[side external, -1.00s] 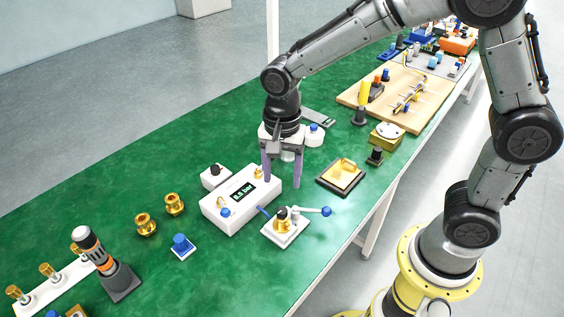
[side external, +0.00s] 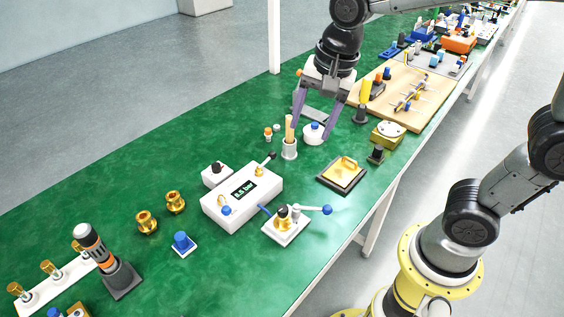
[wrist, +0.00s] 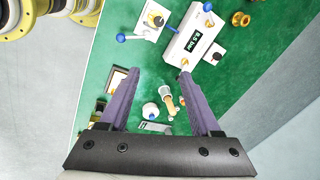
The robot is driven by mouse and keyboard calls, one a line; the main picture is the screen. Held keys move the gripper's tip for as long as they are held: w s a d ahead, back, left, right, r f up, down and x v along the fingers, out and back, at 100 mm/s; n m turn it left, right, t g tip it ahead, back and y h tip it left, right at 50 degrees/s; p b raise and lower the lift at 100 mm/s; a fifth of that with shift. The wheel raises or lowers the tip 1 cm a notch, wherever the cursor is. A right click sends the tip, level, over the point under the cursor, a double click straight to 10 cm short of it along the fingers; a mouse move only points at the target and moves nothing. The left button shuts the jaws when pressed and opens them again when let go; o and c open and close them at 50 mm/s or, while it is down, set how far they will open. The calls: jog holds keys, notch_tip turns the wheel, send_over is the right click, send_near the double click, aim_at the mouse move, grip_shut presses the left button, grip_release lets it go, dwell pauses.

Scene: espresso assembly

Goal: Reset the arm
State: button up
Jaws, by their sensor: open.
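My gripper (side external: 312,132) is open and empty above the far middle of the green table (side external: 130,210). In the side view its purple fingers overlap a white jar with a blue knob (side external: 314,132) and pass close to a light cup holding a wooden-handled tool (side external: 289,150). In the wrist view, the spread fingertips (wrist: 160,73) have nothing between them. The jar (wrist: 150,110) and the tool cup (wrist: 166,93) show below and between the fingers there. The exact height above them I cannot tell.
The white box with a display (side external: 242,198) and the small white lever station (side external: 286,226) stand nearer. A black-framed tan pad (side external: 342,175) lies to the right. A wooden board (side external: 425,110) with parts is further back. Open green table lies at the left.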

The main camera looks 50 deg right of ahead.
jog(key=s+d+n+t, duration=0.1)
jog(key=s+d+n, duration=0.1)
jog(key=s+n, duration=0.4)
jog(key=s+d+n+t, duration=0.2)
jog(key=s+d+n, duration=0.1)
jog(key=s+n, duration=0.4)
jog(key=shift+s, duration=0.85)
jog(key=shift+r, duration=0.1)
dwell(1.9)
